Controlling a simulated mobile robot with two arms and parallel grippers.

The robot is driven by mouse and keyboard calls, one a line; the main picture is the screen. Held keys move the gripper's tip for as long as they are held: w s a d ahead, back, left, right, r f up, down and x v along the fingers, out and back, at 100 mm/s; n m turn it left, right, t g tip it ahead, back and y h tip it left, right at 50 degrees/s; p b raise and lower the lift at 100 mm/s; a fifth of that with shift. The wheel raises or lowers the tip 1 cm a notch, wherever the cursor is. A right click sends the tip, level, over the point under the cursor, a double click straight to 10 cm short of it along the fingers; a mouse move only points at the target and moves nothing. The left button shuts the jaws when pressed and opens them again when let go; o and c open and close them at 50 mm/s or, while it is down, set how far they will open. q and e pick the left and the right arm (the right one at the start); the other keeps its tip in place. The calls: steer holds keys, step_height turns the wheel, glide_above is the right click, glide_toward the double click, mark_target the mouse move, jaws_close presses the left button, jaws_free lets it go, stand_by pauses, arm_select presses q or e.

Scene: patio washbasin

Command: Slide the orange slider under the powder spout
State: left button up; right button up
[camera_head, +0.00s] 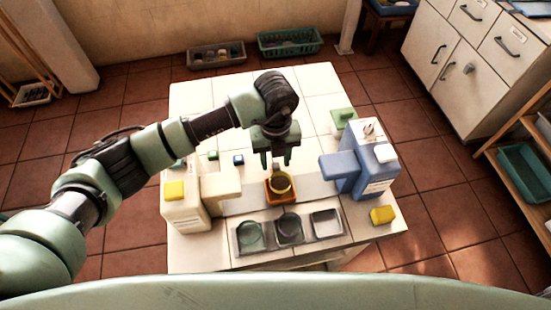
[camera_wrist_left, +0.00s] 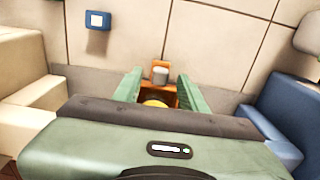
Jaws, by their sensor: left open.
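The orange slider (camera_head: 270,196) sits on the white worktop, between the two dispensers, with a yellow-rimmed cup (camera_head: 281,183) on it. My left gripper (camera_head: 276,164) is open and points down at the slider's back end. In the left wrist view the slider's orange back part and a grey knob (camera_wrist_left: 160,75) show between the open jaws (camera_wrist_left: 158,82), with gaps on both sides. The blue dispenser (camera_head: 361,172) has its spout (camera_head: 333,167) to the right; the cream dispenser (camera_head: 186,209) has its spout (camera_head: 222,184) to the left. I cannot tell which gives powder. My right gripper is out of view.
A tray (camera_head: 267,245) with several round and square cups stands in front of the slider. A small blue block (camera_head: 238,159) and a green block (camera_head: 212,155) lie behind left. A yellow block (camera_head: 382,215) lies front right. The worktop behind the gripper is mostly clear.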

arm_select(q)
steer(key=shift+f, duration=0.45)
jaws_close()
steer(key=shift+r, duration=0.1)
stand_by(1.0)
